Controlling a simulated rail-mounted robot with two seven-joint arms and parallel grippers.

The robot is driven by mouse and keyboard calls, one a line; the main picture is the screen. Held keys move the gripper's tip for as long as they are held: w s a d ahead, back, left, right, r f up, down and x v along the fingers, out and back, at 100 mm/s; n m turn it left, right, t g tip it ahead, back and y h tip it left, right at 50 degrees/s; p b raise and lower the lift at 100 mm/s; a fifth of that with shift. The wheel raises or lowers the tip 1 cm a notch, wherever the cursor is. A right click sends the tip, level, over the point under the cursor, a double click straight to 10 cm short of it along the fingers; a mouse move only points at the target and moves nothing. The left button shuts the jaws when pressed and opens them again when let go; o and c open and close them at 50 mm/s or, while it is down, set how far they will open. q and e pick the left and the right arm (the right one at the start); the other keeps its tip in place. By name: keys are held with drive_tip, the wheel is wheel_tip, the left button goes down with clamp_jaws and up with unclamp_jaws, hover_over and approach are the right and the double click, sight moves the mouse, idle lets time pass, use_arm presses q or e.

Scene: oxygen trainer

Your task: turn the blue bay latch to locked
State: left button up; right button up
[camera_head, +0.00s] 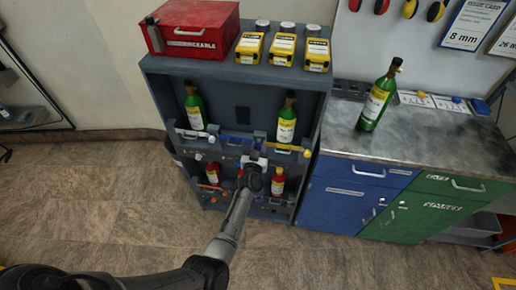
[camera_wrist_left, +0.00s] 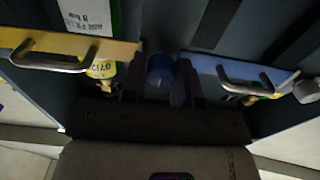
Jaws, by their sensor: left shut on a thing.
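The blue bay latch shows as a round blue knob (camera_wrist_left: 160,70) in the left wrist view. My left gripper (camera_wrist_left: 160,88) has one finger on each side of the knob and is shut on it. In the head view my left gripper (camera_head: 256,160) reaches the middle of the grey rack front and hides the knob. A blue bar with a metal handle (camera_wrist_left: 243,76) lies right of the knob in the wrist view, and a yellow bar (camera_wrist_left: 118,48) lies left of it. The latch's exact turn angle cannot be told.
The grey rack (camera_head: 243,82) holds green bottles (camera_head: 194,108) above and red bottles (camera_head: 278,181) below. A red box (camera_head: 196,28) and yellow units (camera_head: 283,48) stand on top. A bench (camera_head: 340,194) with another green bottle (camera_head: 376,98) stands right. The floor in front is clear.

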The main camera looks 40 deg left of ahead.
use_arm(q)
drive_tip(key=n, duration=0.8)
drive_tip(key=shift+a+n, duration=0.1)
drive_tip(key=shift+n, duration=0.2)
drive_tip(key=n, duration=0.6)
drive_tip(key=shift+f, duration=0.15)
drive_tip(key=shift+n+b, duration=0.55)
drive_tip(key=shift+n, duration=1.05)
drive_tip(key=o, duration=0.9)
